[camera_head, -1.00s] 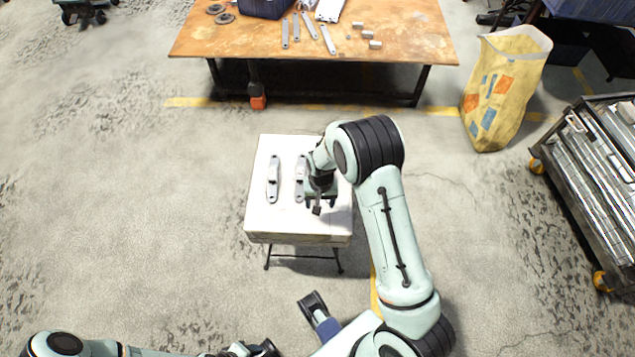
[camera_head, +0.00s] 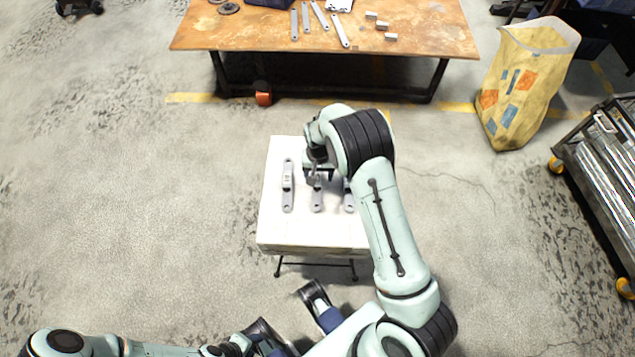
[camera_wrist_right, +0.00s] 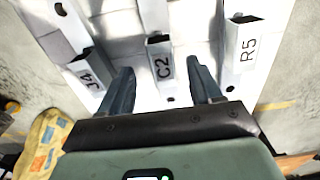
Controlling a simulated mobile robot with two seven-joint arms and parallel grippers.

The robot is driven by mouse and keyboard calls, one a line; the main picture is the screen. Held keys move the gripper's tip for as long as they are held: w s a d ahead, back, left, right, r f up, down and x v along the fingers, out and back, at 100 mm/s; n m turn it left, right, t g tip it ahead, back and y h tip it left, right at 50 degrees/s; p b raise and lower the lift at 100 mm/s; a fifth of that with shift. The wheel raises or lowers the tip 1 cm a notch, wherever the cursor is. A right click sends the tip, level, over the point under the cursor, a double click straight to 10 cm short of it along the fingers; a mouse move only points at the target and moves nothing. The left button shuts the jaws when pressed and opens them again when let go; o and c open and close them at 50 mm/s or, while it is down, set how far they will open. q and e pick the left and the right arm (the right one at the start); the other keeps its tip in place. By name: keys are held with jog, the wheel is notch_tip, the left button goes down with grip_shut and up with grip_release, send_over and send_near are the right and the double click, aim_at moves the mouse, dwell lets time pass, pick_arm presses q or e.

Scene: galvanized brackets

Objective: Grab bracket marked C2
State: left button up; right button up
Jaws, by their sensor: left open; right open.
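Three grey galvanized brackets lie side by side on a small white table (camera_head: 312,237). In the right wrist view they read J4 (camera_wrist_right: 86,72), C2 (camera_wrist_right: 160,66) and R5 (camera_wrist_right: 243,58). My right gripper (camera_wrist_right: 157,82) is open, its two fingers on either side of the C2 bracket's lower part; I cannot tell if they touch it. In the head view my right gripper (camera_head: 316,178) is over the middle bracket (camera_head: 318,200), hiding its upper part. The left bracket (camera_head: 288,187) is clear; the right one (camera_head: 349,200) is partly behind my arm. My left gripper (camera_head: 268,335) is open, low at the bottom edge.
A rusty-topped workbench (camera_head: 260,32) with metal strips and small blocks stands behind. A yellow bag (camera_head: 520,90) is at its right, and a cart of metal profiles (camera_head: 605,165) is at the right edge. The floor left of the white table is clear.

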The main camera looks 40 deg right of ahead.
notch_tip(320, 180, down, 4)
jog(key=shift+w+f+b, duration=0.15)
jog(key=shift+f+b, duration=0.1)
jog(key=shift+b, duration=0.15)
jog(key=shift+r, duration=0.1)
grip_shut()
